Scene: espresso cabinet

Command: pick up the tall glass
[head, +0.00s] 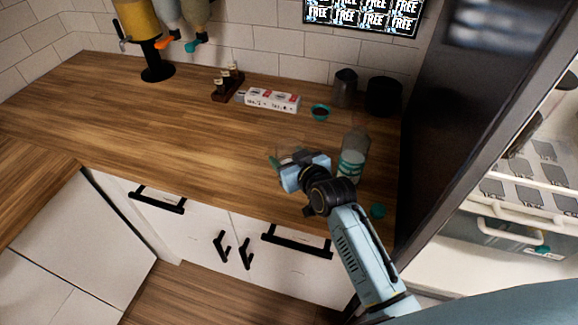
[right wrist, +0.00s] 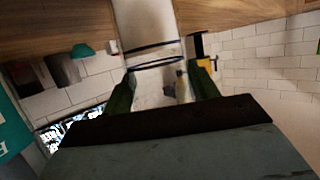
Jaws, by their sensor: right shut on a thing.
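The tall glass (right wrist: 155,85) is clear and shows between the two green fingers of my right gripper (right wrist: 163,88) in the right wrist view, with dark rim lines across it. In the head view my right gripper (head: 288,162) is over the wooden counter near its front edge, left of a clear bottle (head: 352,158) with a teal label. The gripper is shut on the glass. There the gripper and wrist mostly hide the glass, and I cannot tell whether its base touches the counter. My left gripper is in neither view.
A teal lid-like disc (head: 378,211) lies at the front right. The counter's left side (head: 110,115) is clear.

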